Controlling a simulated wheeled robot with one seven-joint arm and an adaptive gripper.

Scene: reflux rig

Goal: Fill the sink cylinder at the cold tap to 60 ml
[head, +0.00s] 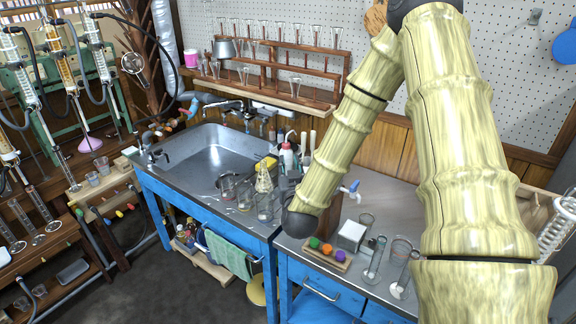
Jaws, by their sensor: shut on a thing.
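My bamboo-patterned arm comes down from the top right, and its dark wrist joint is over the counter's front edge, just right of the sink. My gripper is hidden behind the wrist, so its fingers and anything in them do not show. The steel sink (208,150) is at centre left, with a dark tap (236,108) at its back edge and another tap (152,152) at its left corner. I cannot tell which is the cold tap. Clear glass vessels (227,187) stand at the sink's front right; I cannot tell whether one is the sink cylinder. No water stream or level is readable.
A squeeze bottle (288,158) and conical flask (264,178) stand right of the sink. A block with coloured caps (327,253), a white box (351,236) and glass cylinders (374,258) crowd the right counter. A wooden glassware rack (300,78) is behind. Grey floor is open at lower left.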

